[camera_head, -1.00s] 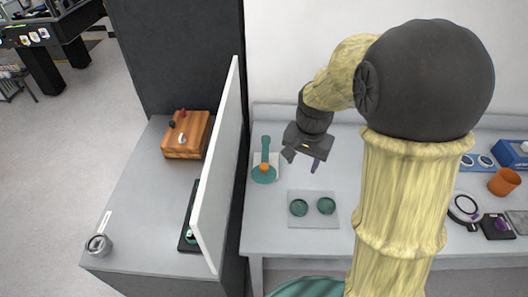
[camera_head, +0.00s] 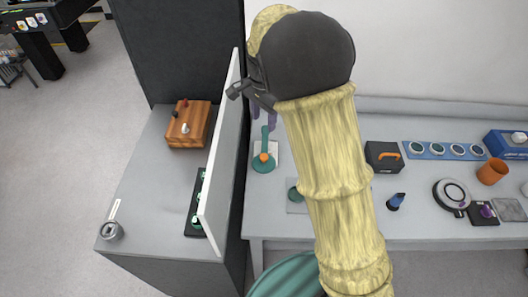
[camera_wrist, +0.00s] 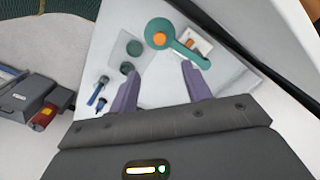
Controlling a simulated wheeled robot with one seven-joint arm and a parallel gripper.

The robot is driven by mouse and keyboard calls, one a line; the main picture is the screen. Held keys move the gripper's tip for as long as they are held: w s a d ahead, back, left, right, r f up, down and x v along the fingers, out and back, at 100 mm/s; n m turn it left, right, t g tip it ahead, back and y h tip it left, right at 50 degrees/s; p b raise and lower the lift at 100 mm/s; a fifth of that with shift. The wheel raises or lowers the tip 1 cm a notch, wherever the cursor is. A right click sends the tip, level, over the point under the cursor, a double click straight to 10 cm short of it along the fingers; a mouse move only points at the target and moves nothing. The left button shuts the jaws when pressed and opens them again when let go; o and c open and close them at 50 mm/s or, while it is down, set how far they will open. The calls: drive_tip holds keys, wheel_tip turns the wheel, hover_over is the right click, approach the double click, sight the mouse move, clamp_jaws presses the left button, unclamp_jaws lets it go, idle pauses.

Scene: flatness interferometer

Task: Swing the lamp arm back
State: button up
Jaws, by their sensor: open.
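The green lamp arm (camera_head: 264,153) with an orange knob lies over a pale plate on the bench, just right of the white upright panel. In the wrist view the lamp arm (camera_wrist: 183,47) shows a round green end with the orange knob and a bar running to the lower right. My gripper (camera_head: 264,118) is near the far end of the lamp arm in the head view, partly hidden by my arm. In the wrist view my gripper (camera_wrist: 161,72) is open, its two purple fingers apart with nothing held between them. The bar's end is close to the right finger; contact cannot be told.
The white panel (camera_head: 220,150) stands close left of my gripper. A grey plate with green discs (camera_head: 294,197) is partly hidden by my arm. A black case (camera_head: 383,156), blue disc rack (camera_head: 444,150) and orange cup (camera_head: 492,171) stand to the right. A wooden box (camera_head: 188,125) is beyond the panel.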

sight(264, 156)
wheel_tip(264, 156, down, 16)
drive_tip(key=p, duration=0.3)
drive_tip(key=shift+p, duration=0.35)
clamp_jaws()
